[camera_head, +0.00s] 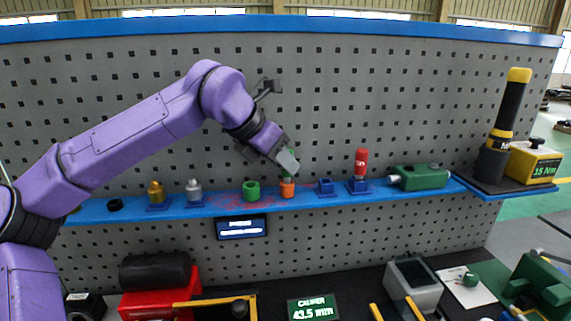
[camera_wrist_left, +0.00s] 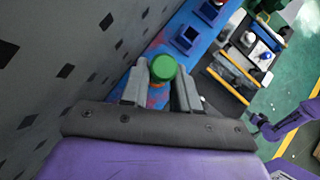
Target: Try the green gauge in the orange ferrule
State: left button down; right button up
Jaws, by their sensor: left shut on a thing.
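My left gripper (camera_head: 287,164) reaches in from the left and is tilted down above the blue shelf. It is shut on the green gauge (camera_wrist_left: 163,68), whose round green top shows between the two fingers in the left wrist view. In the head view the fingers hide most of the gauge. The orange ferrule (camera_head: 287,188) stands upright on the shelf directly below the fingertips. I cannot tell whether the gauge's lower end is inside the ferrule or just above it. My right gripper is not in view.
On the blue shelf (camera_head: 225,206), a green ring (camera_head: 251,190) stands left of the ferrule, with silver (camera_head: 194,190) and brass (camera_head: 156,192) pieces beyond. To the right are a blue holder (camera_head: 325,187), a red-topped piece (camera_head: 361,163) and a green device (camera_head: 420,177). A pegboard rises behind.

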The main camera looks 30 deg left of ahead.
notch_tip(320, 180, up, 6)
jog(key=p, duration=0.5)
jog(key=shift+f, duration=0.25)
